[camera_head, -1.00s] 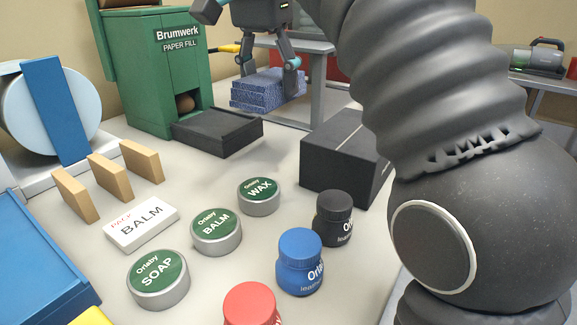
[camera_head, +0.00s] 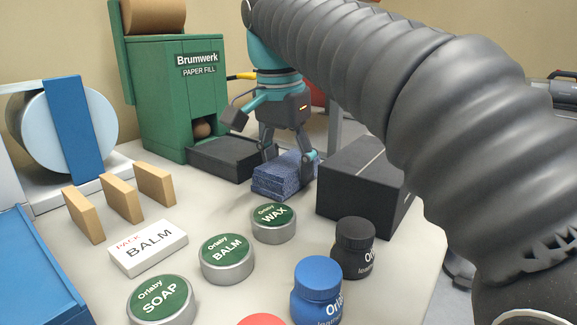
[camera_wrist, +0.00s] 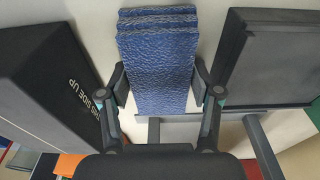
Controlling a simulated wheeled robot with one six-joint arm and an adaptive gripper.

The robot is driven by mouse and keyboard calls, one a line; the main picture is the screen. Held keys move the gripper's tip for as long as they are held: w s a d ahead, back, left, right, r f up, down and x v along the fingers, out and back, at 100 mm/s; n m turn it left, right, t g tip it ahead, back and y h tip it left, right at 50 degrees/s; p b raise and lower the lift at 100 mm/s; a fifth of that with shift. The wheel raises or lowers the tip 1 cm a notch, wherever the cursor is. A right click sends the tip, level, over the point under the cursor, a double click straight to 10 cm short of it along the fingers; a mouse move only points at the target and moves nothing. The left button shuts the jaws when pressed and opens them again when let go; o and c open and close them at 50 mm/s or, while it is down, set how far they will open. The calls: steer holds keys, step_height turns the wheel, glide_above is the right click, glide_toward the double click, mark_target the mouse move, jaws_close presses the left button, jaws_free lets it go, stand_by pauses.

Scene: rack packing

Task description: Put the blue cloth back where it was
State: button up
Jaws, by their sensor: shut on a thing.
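The blue cloth (camera_head: 281,181) is a folded, layered stack with a textured surface. In the head view it is low at the table's surface, between a shallow black tray and a black box; I cannot tell whether it touches the table. My gripper (camera_head: 288,158) is above it, shut on it with one finger at each side. In the wrist view the cloth (camera_wrist: 158,60) shows between the two fingers of my gripper (camera_wrist: 160,92).
The black tray (camera_head: 222,160) is left of the cloth, below the green paper-fill machine (camera_head: 170,110). The black box (camera_head: 350,195) is close on the right. In front stand the wax tin (camera_head: 274,222), other tins and a black jar (camera_head: 353,248). A narrow strip of bare table lies around the cloth.

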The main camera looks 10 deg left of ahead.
steer(key=shift+f, duration=0.1)
steer(key=o, duration=1.1)
